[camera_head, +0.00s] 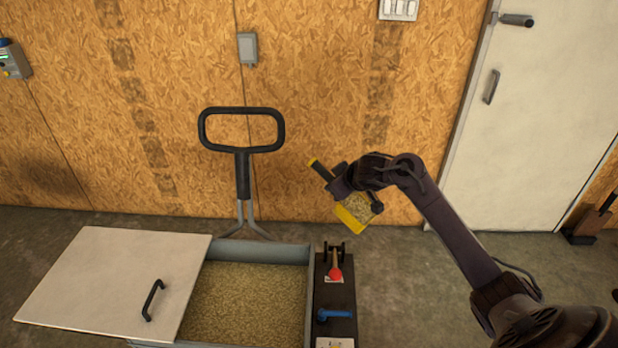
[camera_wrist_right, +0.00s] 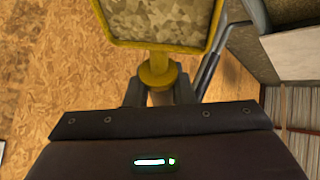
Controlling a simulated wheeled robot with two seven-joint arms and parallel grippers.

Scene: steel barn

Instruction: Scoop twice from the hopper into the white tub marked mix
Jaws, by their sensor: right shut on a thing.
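The hopper (camera_head: 263,251) stands open at the bottom of the head view, with tan pellets or grain (camera_head: 247,295) inside. My right gripper (camera_head: 340,184) is shut on the handle of a yellow scoop (camera_head: 350,219), held up in the air behind and to the right of the hopper. The scoop holds grain; its bowl also shows at the top of the right wrist view (camera_wrist_right: 157,45), full across the visible part. The white tub marked mix is not visible in either view. My left gripper is not in view.
A white lid (camera_head: 110,275) with a black handle covers the hopper's left side. A black push handle (camera_head: 242,147) rises behind it. To its right is a dark panel with a red-knobbed lever (camera_head: 335,272) and a blue handle (camera_head: 335,314). A white door (camera_head: 530,130) stands at right.

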